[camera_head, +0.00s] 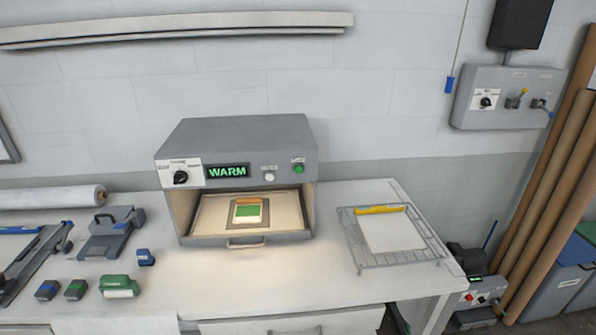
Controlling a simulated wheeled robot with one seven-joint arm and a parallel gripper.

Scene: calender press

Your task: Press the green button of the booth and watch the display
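The booth (245,135) is a grey box on the white bench, with an open front. Its green button (298,169) is at the right end of the front panel, under a small label. The display (228,171) reads "WARM" in green letters. A white button (269,177) sits between the display and the green button. A black rotary knob (180,177) is at the left of the panel. Inside the booth is a pale tray (210,221) with a small green, white and orange piece on it. My gripper is not in view.
A wire rack (425,258) with a white sheet stands right of the booth. A grey punch-like tool (112,232), a green item (119,287) and small blue blocks lie to the left. The bench in front of the booth is clear.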

